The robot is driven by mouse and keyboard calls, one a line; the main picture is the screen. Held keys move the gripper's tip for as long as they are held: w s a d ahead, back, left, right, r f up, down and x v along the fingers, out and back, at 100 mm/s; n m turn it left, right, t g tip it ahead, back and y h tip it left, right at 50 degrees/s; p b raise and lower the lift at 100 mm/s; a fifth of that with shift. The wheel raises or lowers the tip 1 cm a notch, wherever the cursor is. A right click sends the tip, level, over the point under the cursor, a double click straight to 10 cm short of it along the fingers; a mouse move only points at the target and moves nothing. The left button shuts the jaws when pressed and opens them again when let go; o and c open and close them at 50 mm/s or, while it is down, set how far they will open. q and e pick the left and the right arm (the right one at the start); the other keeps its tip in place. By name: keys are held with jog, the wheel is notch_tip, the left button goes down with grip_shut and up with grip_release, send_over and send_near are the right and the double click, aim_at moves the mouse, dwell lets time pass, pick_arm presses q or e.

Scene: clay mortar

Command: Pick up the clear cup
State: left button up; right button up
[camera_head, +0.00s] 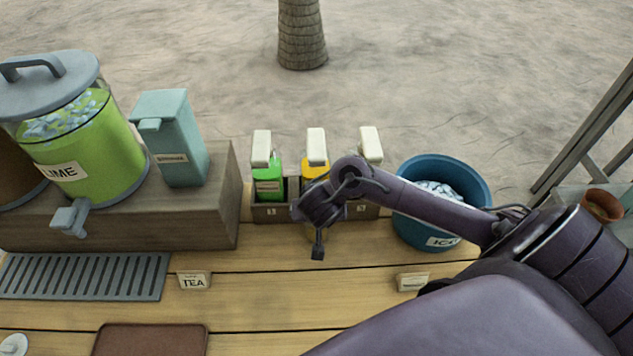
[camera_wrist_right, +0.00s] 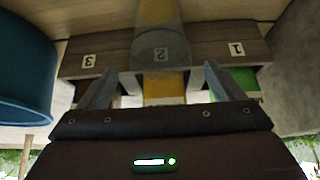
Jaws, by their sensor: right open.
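In the right wrist view a see-through greyish round shape, which looks like the clear cup (camera_wrist_right: 158,50), lies in the middle. The number 2 and part of a yellow bottle show through or behind it. My right gripper (camera_wrist_right: 161,85) is open, with one finger on each side of the line to this shape. I cannot tell whether a finger touches it. In the head view the right gripper (camera_head: 318,246) points down in front of the bottle rack (camera_head: 272,212). The cup is not clearly seen there, as the wrist is in front. My left gripper is not in view.
The rack holds green (camera_head: 268,182) and yellow (camera_head: 313,168) bottles with white tops. A blue ice bucket (camera_head: 409,226) stands right of it. A lime dispenser (camera_head: 120,150) and teal box (camera_head: 182,150) stand left on a wooden block. Tabletop in front is mostly clear.

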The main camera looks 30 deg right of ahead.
jog(key=b+x, duration=0.2)
jog(key=x, duration=0.1)
jog(key=b+x, duration=0.2)
jog(key=x, duration=0.1)
jog(key=shift+a+f, duration=0.1)
jog(key=shift+f, duration=0.4)
jog(key=shift+w+f, duration=0.1)
jog(key=c, duration=1.2)
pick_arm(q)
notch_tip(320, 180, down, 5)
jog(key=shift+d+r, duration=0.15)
